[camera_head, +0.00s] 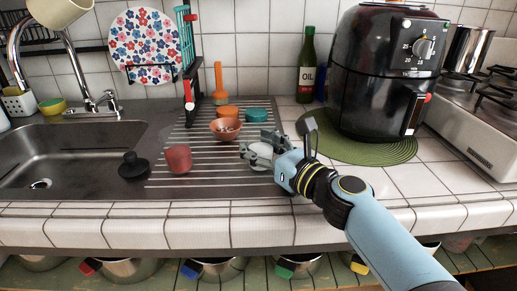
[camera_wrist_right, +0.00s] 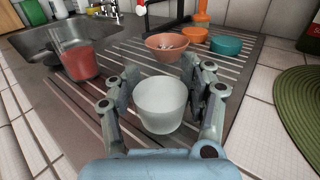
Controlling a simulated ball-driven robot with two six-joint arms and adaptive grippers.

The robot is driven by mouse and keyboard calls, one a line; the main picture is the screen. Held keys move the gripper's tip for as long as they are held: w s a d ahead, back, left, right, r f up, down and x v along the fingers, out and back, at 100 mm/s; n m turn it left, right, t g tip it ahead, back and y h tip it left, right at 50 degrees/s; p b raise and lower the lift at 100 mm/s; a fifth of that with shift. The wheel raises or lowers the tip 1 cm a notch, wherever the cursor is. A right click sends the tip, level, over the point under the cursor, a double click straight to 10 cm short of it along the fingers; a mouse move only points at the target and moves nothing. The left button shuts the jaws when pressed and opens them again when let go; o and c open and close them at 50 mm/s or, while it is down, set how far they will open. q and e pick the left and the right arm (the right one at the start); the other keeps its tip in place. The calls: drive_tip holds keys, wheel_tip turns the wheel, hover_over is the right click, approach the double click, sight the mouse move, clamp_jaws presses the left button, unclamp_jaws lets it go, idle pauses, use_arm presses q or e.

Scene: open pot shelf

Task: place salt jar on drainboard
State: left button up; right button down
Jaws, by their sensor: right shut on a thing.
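The salt jar, a small whitish translucent jar (camera_wrist_right: 162,106), is upright between the fingers of my right gripper (camera_wrist_right: 160,80) in the wrist view. In the head view my right gripper (camera_head: 262,150) is shut on it, over the right part of the ribbed metal drainboard (camera_head: 215,178). There the fingers hide most of the jar. The drainboard's grooves (camera_wrist_right: 78,108) surround the jar in the wrist view. I cannot tell whether its base touches the metal. My left gripper is not in view.
A reddish jar (camera_head: 178,159) stands left on the drainboard. A terracotta bowl (camera_head: 225,129), an orange pot (camera_head: 227,112) and a teal pot (camera_head: 256,115) are behind. An air fryer (camera_head: 385,70) stands on a green mat (camera_head: 345,150) at right.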

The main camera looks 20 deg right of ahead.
drive_tip(key=shift+c, duration=2.3)
unclamp_jaws()
drive_tip(key=shift+f, duration=0.1)
drive_tip(key=shift+s, duration=0.2)
drive_tip(key=b+v, duration=0.1)
drive_tip(key=v, duration=1)
drive_tip(key=shift+d+b, duration=0.1)
drive_tip(key=shift+b, duration=0.3)
drive_tip(key=shift+s+d, duration=0.15)
drive_tip(key=shift+s, duration=0.15)
